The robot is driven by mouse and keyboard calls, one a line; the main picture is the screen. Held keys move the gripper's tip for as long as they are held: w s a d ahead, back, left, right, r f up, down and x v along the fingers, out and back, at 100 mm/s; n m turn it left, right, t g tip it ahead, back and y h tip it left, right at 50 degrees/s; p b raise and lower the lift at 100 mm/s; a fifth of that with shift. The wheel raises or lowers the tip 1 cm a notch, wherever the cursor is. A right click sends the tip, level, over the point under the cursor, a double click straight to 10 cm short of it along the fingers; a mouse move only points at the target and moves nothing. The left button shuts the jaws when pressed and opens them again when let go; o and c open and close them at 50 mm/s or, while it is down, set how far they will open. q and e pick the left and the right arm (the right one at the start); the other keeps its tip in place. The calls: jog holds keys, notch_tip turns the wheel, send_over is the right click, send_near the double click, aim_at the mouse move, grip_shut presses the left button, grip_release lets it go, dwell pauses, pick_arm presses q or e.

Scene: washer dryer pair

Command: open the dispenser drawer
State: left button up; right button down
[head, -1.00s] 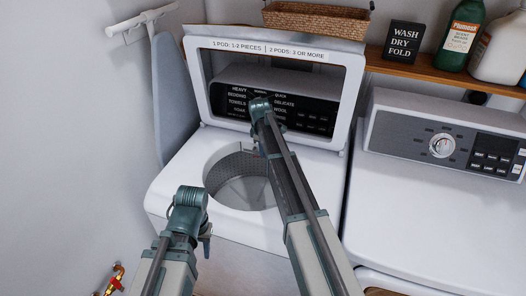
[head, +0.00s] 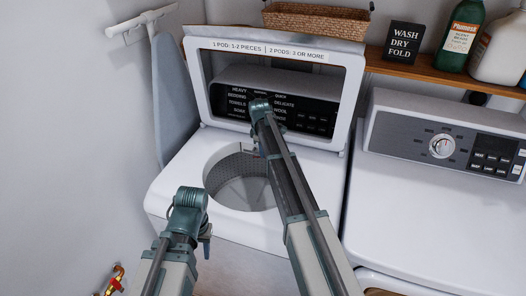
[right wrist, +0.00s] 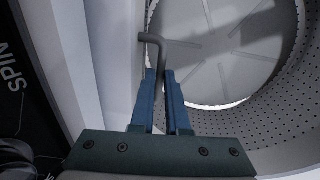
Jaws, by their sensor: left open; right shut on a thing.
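The washer (head: 170,190) stands with its lid (head: 345,110) raised and its drum (head: 240,192) open to view. My right gripper (head: 259,150) is over the back rim of the drum opening, mostly hidden by my own arm in the head view. In the right wrist view its fingers (right wrist: 168,90) are shut on a thin grey bent bar (right wrist: 155,42), which looks like the dispenser drawer's handle. The drawer's body cannot be made out. My left gripper (head: 206,240) is open and empty, in front of the washer.
A dryer (head: 430,220) stands close on the right. Above it, a wooden shelf (head: 420,68) holds a basket (head: 315,20), a sign (head: 404,42) and bottles (head: 461,35). An ironing board (head: 172,95) leans at the left wall. Brass valves (head: 115,280) show at lower left.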

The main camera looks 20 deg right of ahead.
dwell(0.5)
jog(key=s+a, duration=0.5)
jog(key=s, duration=0.2)
jog(key=shift+s, duration=0.35)
jog(key=shift+a, duration=0.1)
jog(key=c, duration=1.2)
grip_release()
jog(key=shift+r, duration=0.1)
jog(key=r+p, duration=0.4)
jog(key=s+a+r+p, duration=0.1)
jog(key=r+p, duration=0.4)
jog(key=s+r+p, duration=0.1)
jog(key=r+p, duration=0.3)
jog(key=shift+a+r+p, duration=0.2)
jog(key=shift+p, duration=0.1)
